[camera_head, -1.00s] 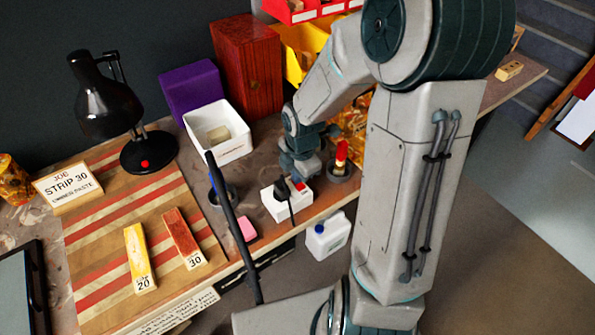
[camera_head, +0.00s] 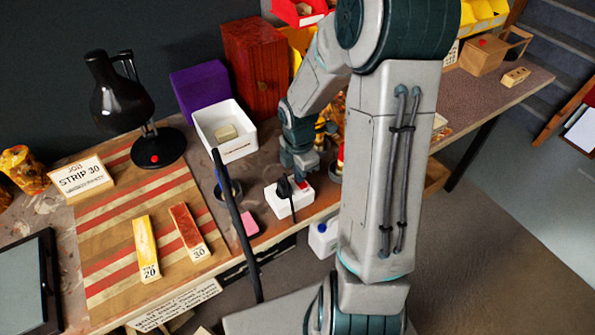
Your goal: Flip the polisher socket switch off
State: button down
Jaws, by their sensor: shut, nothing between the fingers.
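A white socket block (camera_head: 282,205) stands near the front edge of the bench. A black plug (camera_head: 285,187) with a cable sits in its top. A small red switch (camera_head: 303,184) shows at its right end. My gripper (camera_head: 302,174) points down right over the switch end, close to or touching it; I cannot tell which. The fingers are shut and look empty. The gripper partly covers the back of the block, and the tilt of the switch is too small to make out.
A black pole (camera_head: 236,222) rises in front of the bench, left of the socket. A white box (camera_head: 222,130) stands behind, and a pink block (camera_head: 249,223) lies to the left. A white jug (camera_head: 322,238) is below the bench edge.

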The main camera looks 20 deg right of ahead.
jog(key=shift+s+f, duration=0.45)
jog(key=shift+s, duration=0.4)
jog(key=shift+s+d+r, duration=0.1)
jog(key=shift+s, duration=0.05)
jog(key=shift+r+p, duration=0.45)
jog(key=shift+p, duration=0.3)
notch_tip(320, 180, up, 14)
jog(key=w+p, duration=0.1)
jog(key=p, duration=0.3)
jog(key=shift+w, duration=0.1)
jog(key=s+a+r+m+t, duration=0.1)
jog(key=s+r+m, duration=0.4)
jog(key=m, duration=0.5)
jog(key=s+a+r+m+t, duration=0.2)
jog(key=s+a+r+m, duration=0.2)
jog(key=s+m, duration=0.5)
jog(key=shift+r+m, duration=0.55)
jog(key=shift+m, duration=0.05)
